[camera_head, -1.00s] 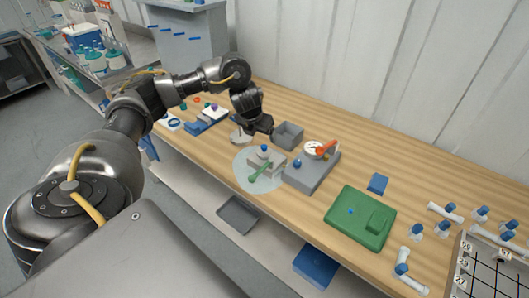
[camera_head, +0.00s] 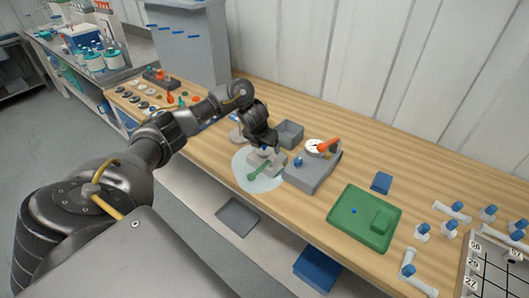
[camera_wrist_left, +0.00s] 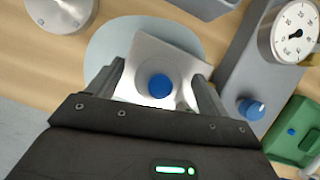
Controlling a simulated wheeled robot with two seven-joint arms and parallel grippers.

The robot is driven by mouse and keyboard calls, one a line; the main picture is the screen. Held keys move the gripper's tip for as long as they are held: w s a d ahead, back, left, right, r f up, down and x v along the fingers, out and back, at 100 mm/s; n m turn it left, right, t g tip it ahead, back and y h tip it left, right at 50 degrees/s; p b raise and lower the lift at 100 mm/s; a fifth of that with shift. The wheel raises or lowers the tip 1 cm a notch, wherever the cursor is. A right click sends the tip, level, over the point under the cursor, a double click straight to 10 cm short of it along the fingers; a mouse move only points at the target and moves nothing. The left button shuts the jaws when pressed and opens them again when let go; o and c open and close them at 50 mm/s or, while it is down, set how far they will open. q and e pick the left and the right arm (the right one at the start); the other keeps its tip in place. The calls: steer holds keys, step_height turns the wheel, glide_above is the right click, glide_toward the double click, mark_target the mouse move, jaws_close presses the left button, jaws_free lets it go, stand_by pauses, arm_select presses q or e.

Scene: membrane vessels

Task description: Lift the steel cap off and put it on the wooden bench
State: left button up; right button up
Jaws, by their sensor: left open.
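A pale steel fitting (camera_wrist_left: 150,50) with a round blue knob (camera_wrist_left: 159,86) on top stands on a pale blue disc (camera_wrist_left: 103,45). The same fitting (camera_head: 277,158), with a green lever (camera_head: 259,170), shows in the head view on the disc (camera_head: 245,180). I cannot tell exactly where the steel cap ends and the body below begins. My left gripper (camera_head: 263,146) is open above the fitting. In the wrist view its two fingers (camera_wrist_left: 160,82) stand on either side of the blue knob, with gaps between. In the head view the gripper hides most of the knob. My right gripper is not in view.
On the wooden bench (camera_head: 325,240), a grey gauge block (camera_head: 312,172) with an orange handle stands close right of the fitting. A grey open box (camera_head: 289,133) is behind; a round steel piece (camera_wrist_left: 62,12) is close left. A green tray (camera_head: 350,220) lies farther right. Bare wood shows between them.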

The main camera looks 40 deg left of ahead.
arm_select(q)
steer(key=c, duration=1.2)
steer(key=shift+o, duration=0.2)
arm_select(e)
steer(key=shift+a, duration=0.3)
